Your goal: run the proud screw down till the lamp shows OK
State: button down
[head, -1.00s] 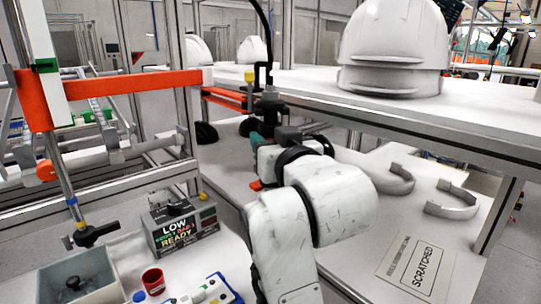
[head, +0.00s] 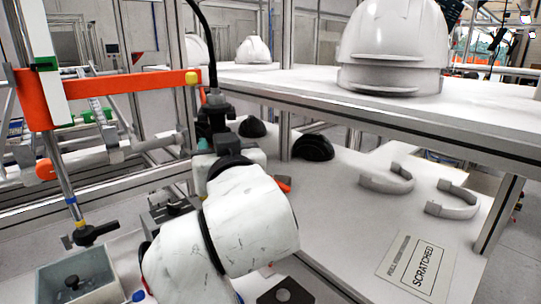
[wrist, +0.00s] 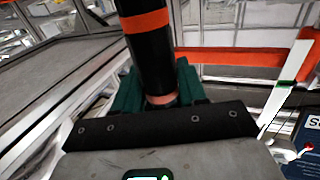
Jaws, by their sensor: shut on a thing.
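My gripper (head: 213,128) is shut on a black power driver (head: 217,106). The driver hangs upright with a black cable rising from its top. In the wrist view, the green jaws (wrist: 188,82) close around the black driver body (wrist: 150,55), which has orange bands. The lamp box (head: 165,212) stands on the bench at lower left, mostly behind my arm, and its lamp face is hidden. I cannot make out the proud screw or the driver's tip in either view.
An orange rail (head: 150,84) runs left of the driver. A grey bin (head: 50,275) sits at lower left. White helmet shells (head: 392,45) stand on the upper shelf. Black pads (head: 313,148), white curved bands (head: 455,207) and a SCRATCHED card (head: 418,268) lie below.

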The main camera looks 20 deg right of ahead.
jog(key=shift+a, duration=0.9)
jog(key=a+b, duration=0.1)
jog(key=a, duration=1)
jog(key=shift+s, duration=0.1)
notch_tip(320, 180, down, 10)
jog(key=b, duration=0.7)
jog(key=shift+r+b, duration=0.2)
jog(key=shift+b, duration=0.1)
jog(key=shift+f, duration=0.15)
jog(key=shift+f+b, duration=1.45)
jog(key=shift+f, duration=0.45)
jog(key=shift+f+b, duration=1.25)
jog(key=shift+f, duration=0.45)
dwell(0.7)
